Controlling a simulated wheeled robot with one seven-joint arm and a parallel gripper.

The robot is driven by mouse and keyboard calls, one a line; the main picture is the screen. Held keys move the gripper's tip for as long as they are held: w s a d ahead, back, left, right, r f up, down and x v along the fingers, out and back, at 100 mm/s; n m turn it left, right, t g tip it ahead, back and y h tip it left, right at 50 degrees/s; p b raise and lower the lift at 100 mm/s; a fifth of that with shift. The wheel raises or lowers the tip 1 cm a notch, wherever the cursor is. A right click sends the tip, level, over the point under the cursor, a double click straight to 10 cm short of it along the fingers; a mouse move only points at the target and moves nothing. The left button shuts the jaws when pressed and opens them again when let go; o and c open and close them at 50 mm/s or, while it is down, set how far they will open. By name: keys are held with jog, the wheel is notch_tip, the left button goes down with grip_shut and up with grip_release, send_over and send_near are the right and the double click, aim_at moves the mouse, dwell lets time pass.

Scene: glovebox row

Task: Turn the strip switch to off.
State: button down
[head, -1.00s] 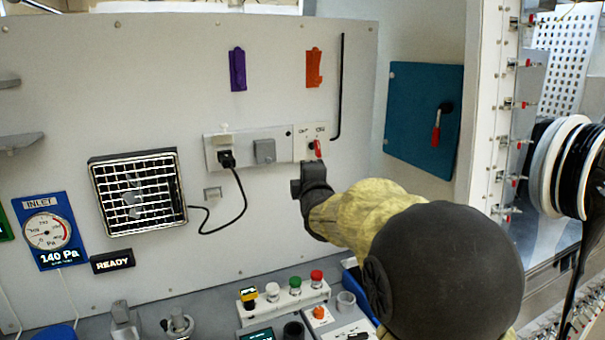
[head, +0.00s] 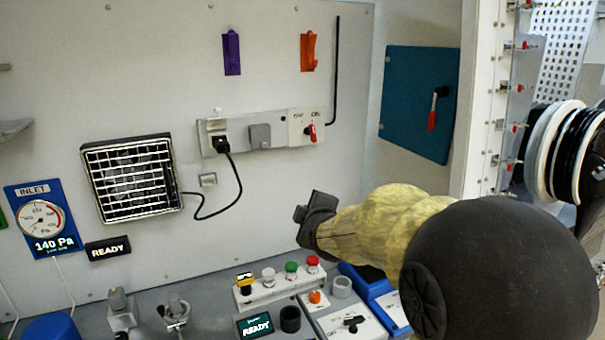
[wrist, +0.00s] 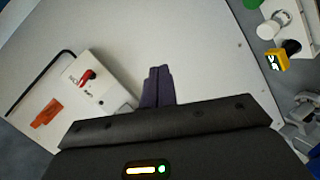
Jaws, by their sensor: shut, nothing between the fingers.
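The strip switch (head: 311,132) is a small red-handled knob on a pale plate at the right end of the wall power strip (head: 240,138). Its red handle sits on the right side of a dark hub, toward the right of two small labels.
A black plug (head: 221,144) and its cord hang from the strip, left of the switch. Purple (head: 232,54) and orange (head: 308,52) hooks are above. A button box (head: 280,287) stands on the bench below. A teal door (head: 410,100) is at right. The panel between gripper and switch is clear.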

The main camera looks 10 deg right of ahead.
jog(key=s+f+m+g, duration=0.5)
jog(key=s+f, duration=0.5)
jog(key=s, duration=0.2)
jog(key=s+d+f+m+g, duration=0.1)
jog(key=s+f+m+g, duration=0.5)
jog(key=s+f+m, duration=0.2)
jog(key=s+f, duration=0.2)
jog(key=s, duration=0.2)
jog(key=shift+s+d+f, duration=0.2)
jog(key=shift+s+d, duration=0.1)
